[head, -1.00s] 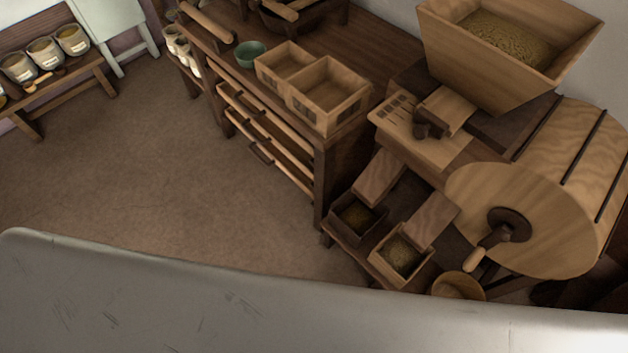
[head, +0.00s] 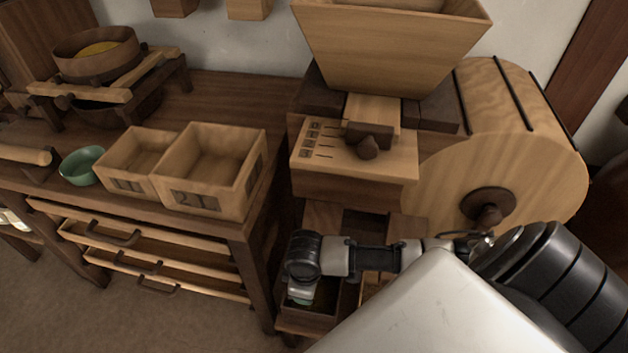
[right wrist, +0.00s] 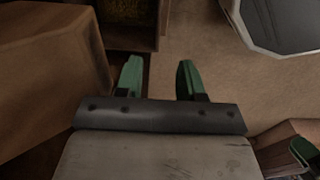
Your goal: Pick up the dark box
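The dark box (head: 318,322) is an open, dark-brown wooden box low under the mill, at the foot of a chute. In the right wrist view its dark wall (right wrist: 138,38) shows at the top, with grain inside. My right gripper (head: 301,292) hangs down over the box in the head view, hiding part of it. In the right wrist view my right gripper (right wrist: 159,80) is open, its green fingers apart with nothing visible held between them. The fingertips are close to the box's near end; I cannot tell whether they touch it. My left gripper is not seen in the head view.
The mill (head: 510,150) with its hopper (head: 390,50) stands above and behind. A lighter box (head: 372,287) is partly hidden behind my arm. The drawer table (head: 262,210) stands close on the left, bearing two pale boxes and a green bowl (head: 82,166). Floor at lower left is clear.

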